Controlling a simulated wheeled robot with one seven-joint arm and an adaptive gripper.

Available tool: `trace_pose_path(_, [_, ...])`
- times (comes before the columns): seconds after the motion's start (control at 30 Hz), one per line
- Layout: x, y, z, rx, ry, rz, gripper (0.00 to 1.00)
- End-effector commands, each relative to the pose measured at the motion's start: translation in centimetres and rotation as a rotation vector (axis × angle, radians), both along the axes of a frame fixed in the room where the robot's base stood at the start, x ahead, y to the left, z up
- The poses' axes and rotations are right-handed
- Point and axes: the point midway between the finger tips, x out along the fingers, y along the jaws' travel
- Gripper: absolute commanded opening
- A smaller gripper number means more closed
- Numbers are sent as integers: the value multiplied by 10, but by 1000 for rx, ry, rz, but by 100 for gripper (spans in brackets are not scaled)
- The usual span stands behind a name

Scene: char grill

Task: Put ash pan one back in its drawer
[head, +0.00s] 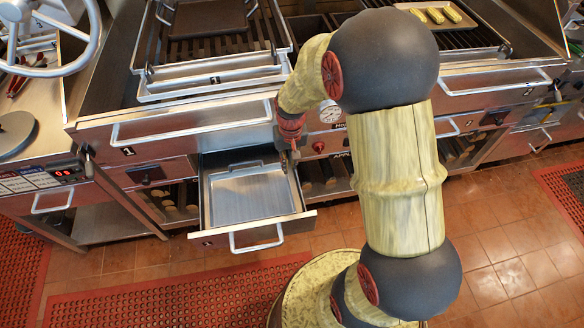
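A shallow silver metal pan (251,197), which looks like the ash pan, lies inside a pulled-out drawer (307,215) below the left grill. A small handle shows at the pan's back edge. The drawer juts out over the floor, with its bar handle (256,239) at the front. My gripper (288,164) points down at the drawer's right rear side, near the pan's back right corner. The fingers are small and dark here; I cannot tell whether they are apart or touch the pan. My arm comes over from the right.
The left grill (215,50) has a long front bar handle (190,127) above the drawer. A right grill holds corn cobs (435,14). A steel counter with a wheel (45,40) is at left. Red mats (170,298) lie on the tiled floor.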

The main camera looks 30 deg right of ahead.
Motion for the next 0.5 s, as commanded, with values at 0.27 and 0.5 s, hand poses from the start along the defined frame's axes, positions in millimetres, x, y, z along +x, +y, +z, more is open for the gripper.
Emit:
trace_pose_path(0.27, [-36,39,148,-40,-180,110,12])
trace_pose_path(0.5, [-109,71,237,-71,-336,208,12])
